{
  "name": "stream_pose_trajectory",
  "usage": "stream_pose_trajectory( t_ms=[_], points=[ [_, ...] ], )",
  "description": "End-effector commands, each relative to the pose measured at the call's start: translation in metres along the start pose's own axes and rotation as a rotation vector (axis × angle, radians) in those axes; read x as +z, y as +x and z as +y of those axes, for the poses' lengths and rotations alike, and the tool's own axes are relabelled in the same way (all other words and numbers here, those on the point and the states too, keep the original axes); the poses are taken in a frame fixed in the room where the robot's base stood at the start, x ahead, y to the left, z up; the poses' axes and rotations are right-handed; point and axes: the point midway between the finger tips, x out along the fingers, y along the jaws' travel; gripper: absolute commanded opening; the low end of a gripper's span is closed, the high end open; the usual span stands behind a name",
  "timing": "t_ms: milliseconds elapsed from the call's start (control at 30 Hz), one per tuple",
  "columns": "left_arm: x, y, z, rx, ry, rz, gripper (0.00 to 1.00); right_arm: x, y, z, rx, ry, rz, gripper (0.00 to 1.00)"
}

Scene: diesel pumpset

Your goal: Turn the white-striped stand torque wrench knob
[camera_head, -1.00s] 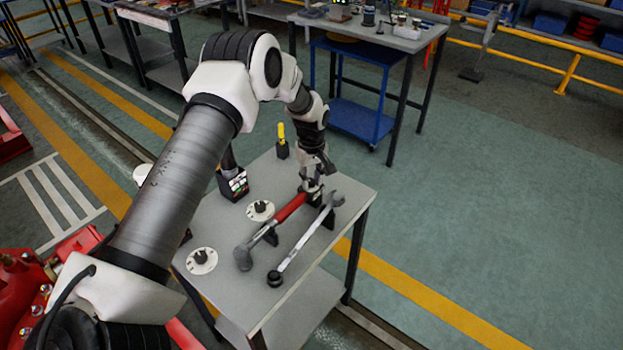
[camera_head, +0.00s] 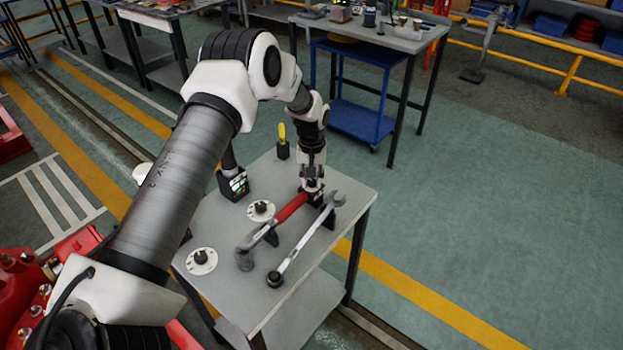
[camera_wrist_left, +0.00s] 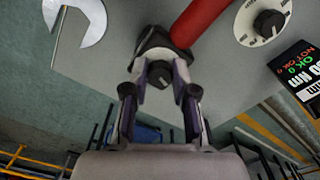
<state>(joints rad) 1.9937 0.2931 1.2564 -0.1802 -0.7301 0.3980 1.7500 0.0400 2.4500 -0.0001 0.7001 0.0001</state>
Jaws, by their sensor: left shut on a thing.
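The grey work table (camera_head: 335,240) holds a torque wrench (camera_head: 292,207) with a red handle, lying on black stands. My left gripper (camera_head: 313,186) points down at the red handle's far end. In the left wrist view, my left gripper (camera_wrist_left: 160,80) is shut on a small dark round knob (camera_wrist_left: 160,73) at a black stand (camera_wrist_left: 158,45), beside the red handle (camera_wrist_left: 200,18). The fingers hide the knob's sides; I cannot make out a white stripe on it. Two white dials with black knobs, a nearer one (camera_head: 201,261) and a farther one (camera_head: 261,211), sit on the table. My right gripper is out of view.
A silver open-ended wrench (camera_head: 305,242) lies right of the torque wrench, its jaw (camera_wrist_left: 80,18) close to the gripper. A display box (camera_head: 234,184) and a yellow-handled tool (camera_head: 282,137) stand behind. A blue cart (camera_head: 362,120) stands beyond the table. Floor at right is clear.

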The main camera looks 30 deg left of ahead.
Motion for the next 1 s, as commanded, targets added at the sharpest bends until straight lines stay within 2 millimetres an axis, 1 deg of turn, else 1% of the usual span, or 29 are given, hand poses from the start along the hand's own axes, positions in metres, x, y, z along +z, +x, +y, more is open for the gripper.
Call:
stream_pose_trajectory(
  t_ms=[267, 300, 333, 367, 633, 733, 867, 1000],
  points=[
    [0.000, 0.001, 0.000, 0.001, 0.000, 0.001, 0.00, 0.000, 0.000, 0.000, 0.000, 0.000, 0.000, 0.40],
    [0.000, 0.001, 0.000, 0.001, 0.000, 0.001, 0.34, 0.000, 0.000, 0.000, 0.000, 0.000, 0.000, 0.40],
    [0.000, 0.001, 0.000, 0.001, 0.000, 0.000, 0.44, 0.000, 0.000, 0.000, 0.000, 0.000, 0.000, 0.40],
    [0.000, 0.001, 0.000, 0.000, -0.001, 0.000, 0.52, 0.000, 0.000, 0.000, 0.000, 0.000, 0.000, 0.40],
    [0.000, 0.000, 0.000, 0.000, -0.001, 0.000, 0.52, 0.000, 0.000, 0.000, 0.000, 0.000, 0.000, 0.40],
    [0.000, -0.006, 0.000, 0.001, -0.001, 0.001, 0.52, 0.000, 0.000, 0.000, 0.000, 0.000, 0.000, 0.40],
    [-0.001, -0.028, 0.001, 0.002, -0.001, 0.002, 0.52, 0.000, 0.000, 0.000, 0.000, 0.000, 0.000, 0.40],
    [-0.001, -0.065, 0.001, 0.002, -0.001, 0.003, 0.52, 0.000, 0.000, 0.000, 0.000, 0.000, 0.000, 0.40]
  ],
)
